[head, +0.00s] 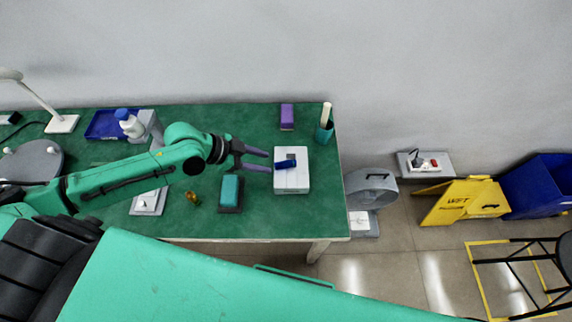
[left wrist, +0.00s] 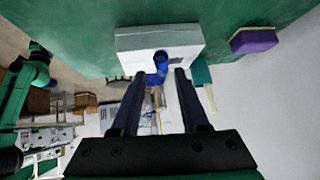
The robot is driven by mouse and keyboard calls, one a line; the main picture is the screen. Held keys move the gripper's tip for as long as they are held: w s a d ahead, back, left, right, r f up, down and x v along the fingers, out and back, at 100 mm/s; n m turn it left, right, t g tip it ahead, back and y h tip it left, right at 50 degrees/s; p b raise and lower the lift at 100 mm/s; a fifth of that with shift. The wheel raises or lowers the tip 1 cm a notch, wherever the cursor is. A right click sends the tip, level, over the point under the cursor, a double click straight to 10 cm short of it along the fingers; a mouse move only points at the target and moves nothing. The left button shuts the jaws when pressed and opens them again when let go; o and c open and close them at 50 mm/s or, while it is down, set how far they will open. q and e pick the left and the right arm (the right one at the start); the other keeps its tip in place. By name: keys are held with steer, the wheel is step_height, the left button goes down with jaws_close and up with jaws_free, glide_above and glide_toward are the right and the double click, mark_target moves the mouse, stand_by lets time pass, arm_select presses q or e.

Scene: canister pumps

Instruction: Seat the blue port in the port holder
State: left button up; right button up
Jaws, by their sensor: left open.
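The blue port (head: 286,164) shows at the white box-shaped port holder (head: 292,183), toward the back of its top. It looks tilted or lying to the left, and I cannot tell how deep it sits. In the left wrist view the blue port (left wrist: 160,63) shows against the near face of the white holder (left wrist: 160,37), just beyond the gap between my fingertips. My left gripper (head: 258,160) is open, just left of the port, its two fingers pointing right toward it. It also shows in the left wrist view (left wrist: 159,74). My right gripper is not in view.
A teal and dark block (head: 230,192) stands left of the holder. A small brass piece (head: 193,198) and a blue tray (head: 106,124) are further left. The table's right edge is near the holder.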

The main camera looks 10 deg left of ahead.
mark_target(275, 165)
arm_select(q)
steer(key=p+x, duration=0.1)
steer(key=x, duration=0.3)
steer(key=shift+w+d+f, duration=0.2)
steer(key=shift+w+f, duration=0.05)
steer(key=shift+f, duration=0.05)
jaws_close()
steer(key=shift+r, duration=0.1)
